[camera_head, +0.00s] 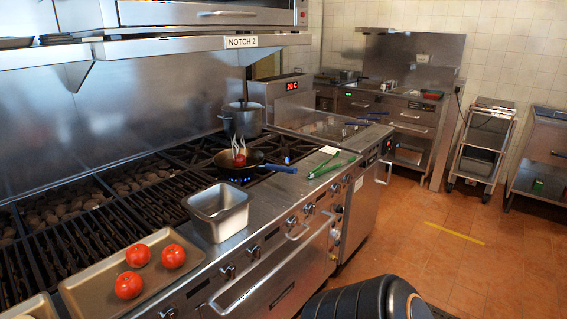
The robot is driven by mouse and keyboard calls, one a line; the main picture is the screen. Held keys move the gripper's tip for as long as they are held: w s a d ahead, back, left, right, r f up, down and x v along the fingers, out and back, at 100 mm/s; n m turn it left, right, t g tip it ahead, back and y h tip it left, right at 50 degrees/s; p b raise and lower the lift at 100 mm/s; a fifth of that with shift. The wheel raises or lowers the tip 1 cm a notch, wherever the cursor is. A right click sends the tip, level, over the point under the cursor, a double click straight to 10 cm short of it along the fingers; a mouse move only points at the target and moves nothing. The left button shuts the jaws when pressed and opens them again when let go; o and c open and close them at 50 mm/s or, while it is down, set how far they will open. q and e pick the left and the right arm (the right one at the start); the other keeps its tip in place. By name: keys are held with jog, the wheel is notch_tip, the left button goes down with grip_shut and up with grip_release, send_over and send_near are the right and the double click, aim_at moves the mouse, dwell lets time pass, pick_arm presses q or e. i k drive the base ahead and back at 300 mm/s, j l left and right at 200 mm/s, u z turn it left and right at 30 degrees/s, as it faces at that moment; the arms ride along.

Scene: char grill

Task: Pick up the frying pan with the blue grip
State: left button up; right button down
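The frying pan (225,160) is dark and round and sits on the stove grate near the middle of the camera_head view. Its blue grip (280,168) points right toward the stove's front edge. A red item (239,160), perhaps a tomato, lies in the pan with whitish wisps above it. A blue flame shows below the pan. Neither of my grippers is in view. A dark rounded part at the bottom edge looks like part of my own arm.
A steel container (219,225) stands on the front ledge left of the grip. Green-handled tongs (332,166) lie to its right. A pot (241,120) stands behind the pan. A tray (88,289) with tomatoes is at lower left. The tiled floor (450,240) at right is clear.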

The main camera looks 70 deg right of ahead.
aim_at(222, 161)
jog(key=z, duration=2)
